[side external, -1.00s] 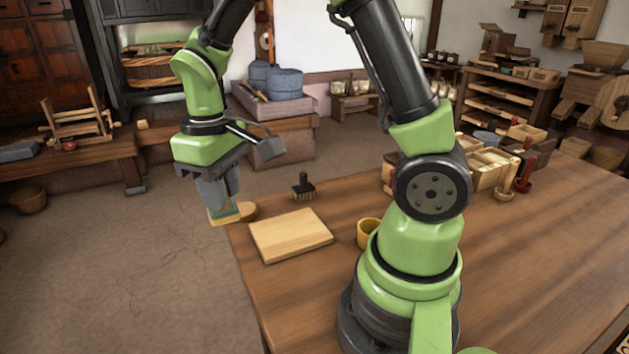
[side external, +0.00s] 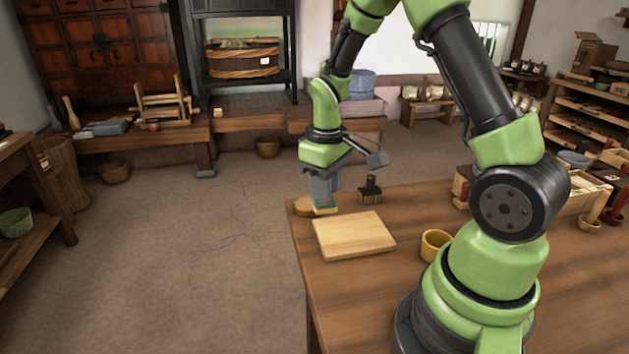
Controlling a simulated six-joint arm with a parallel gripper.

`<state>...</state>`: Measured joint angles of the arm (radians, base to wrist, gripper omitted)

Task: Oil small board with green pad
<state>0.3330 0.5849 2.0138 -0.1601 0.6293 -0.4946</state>
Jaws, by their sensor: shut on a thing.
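The small board (side external: 352,236), a pale rectangular wooden one, lies flat near the table's left corner. My gripper (side external: 323,196) points down just behind the board's far left corner. It is shut on the green pad (side external: 324,206), of which only a thin green band and a tan underside show between and below the jaws. A round brown wooden piece (side external: 304,206) lies at the table's edge, just left of the pad and partly hidden. I cannot tell whether the pad touches it or the table.
A dark upright brush (side external: 370,190) stands behind the board. A yellow cup (side external: 436,245) stands to its right, close to my arm. Boxes (side external: 580,192) stand at the table's right. The table's left edge is close to the board, with open floor (side external: 200,255) beyond.

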